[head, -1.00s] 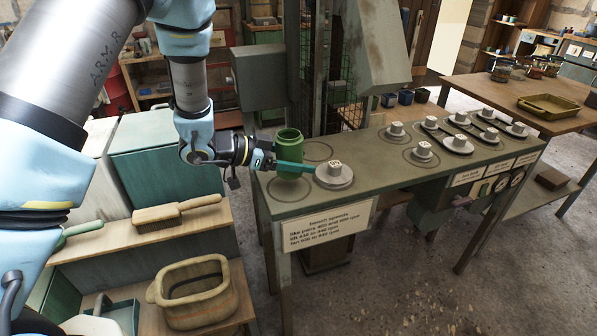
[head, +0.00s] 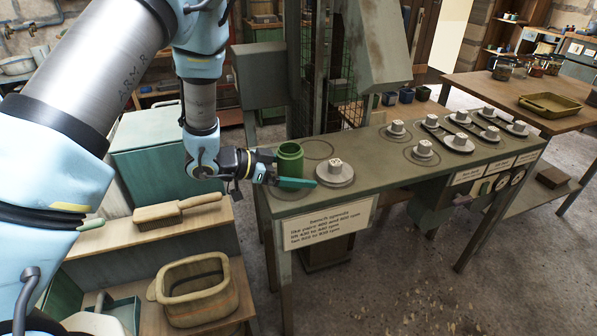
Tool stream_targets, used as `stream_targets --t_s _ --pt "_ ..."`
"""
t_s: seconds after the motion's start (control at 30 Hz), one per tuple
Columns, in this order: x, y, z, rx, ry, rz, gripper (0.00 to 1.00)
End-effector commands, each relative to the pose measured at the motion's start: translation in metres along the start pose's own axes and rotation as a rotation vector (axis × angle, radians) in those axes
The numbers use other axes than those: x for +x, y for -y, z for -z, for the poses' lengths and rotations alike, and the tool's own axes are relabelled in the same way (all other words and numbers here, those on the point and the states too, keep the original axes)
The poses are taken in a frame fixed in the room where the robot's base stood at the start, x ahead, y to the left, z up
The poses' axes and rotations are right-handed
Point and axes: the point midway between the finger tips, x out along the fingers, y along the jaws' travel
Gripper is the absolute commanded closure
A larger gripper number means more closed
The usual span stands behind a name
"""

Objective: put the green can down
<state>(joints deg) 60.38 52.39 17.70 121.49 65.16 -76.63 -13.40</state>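The green can (head: 290,157) stands upright at the left end of the grey-green bench (head: 375,188), its open top facing up. My gripper (head: 294,183) reaches in from the left, low at the can. One teal finger crosses in front of the can's lower part and hides its base. The other finger is hidden, so I cannot tell whether the fingers grip the can. I also cannot tell whether its base touches the bench. A ring marking (head: 291,194) shows on the bench top just below the finger.
A grey disc with a pale block (head: 335,173) sits close to the right of the finger. Another ring marking (head: 318,149) lies behind it and looks empty. Several more discs stand farther right. A brush (head: 177,209) and a basket (head: 194,290) are at the left.

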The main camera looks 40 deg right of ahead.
Motion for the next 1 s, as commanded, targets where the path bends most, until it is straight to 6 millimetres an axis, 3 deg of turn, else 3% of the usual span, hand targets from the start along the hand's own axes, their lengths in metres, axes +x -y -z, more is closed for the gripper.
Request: stream_targets --t_s 0.33,0.8,1.0 --pt "-0.009 0.001 0.002 0.000 0.000 0.002 0.00" --pt "-0.100 0.001 0.002 0.000 -0.001 0.004 0.00" --pt "-0.118 0.000 0.003 0.000 -0.001 0.001 0.00"
